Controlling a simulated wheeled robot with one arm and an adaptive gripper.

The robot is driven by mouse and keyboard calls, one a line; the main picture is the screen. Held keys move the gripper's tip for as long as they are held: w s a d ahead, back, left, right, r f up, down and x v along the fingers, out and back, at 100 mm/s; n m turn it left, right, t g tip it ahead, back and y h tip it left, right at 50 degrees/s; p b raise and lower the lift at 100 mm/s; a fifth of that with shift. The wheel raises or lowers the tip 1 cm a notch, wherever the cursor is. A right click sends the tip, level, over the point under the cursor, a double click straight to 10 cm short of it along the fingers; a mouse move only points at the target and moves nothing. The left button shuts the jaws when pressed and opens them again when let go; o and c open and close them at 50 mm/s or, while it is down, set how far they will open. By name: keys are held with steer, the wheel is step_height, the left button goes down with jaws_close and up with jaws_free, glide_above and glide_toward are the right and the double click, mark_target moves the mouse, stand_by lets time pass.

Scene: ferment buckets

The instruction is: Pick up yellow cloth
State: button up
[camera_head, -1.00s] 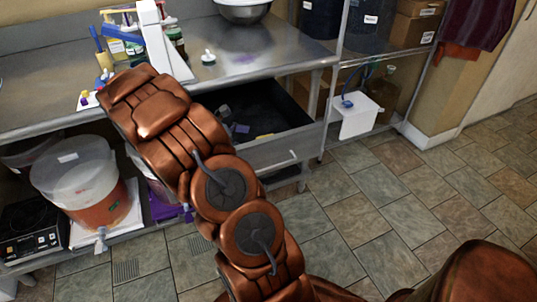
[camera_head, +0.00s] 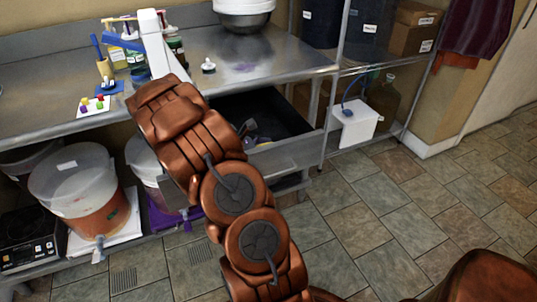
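I cannot clearly make out a yellow cloth. A small yellowish patch (camera_head: 264,140) shows in the open dark drawer (camera_head: 285,108) under the steel table, beside a purple item. It is too small to tell whether it is cloth. My copper arm rises in front of the table and covers the left part of the drawer.
Buckets (camera_head: 78,182) stand on the lower shelf beside a black hotplate (camera_head: 30,240). A wire rack stands right. Tiled floor (camera_head: 400,215) is free at right.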

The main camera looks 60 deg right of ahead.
steer(key=shift+c, duration=0.3)
steer(key=c, duration=0.6)
steer(key=shift+r, duration=0.15)
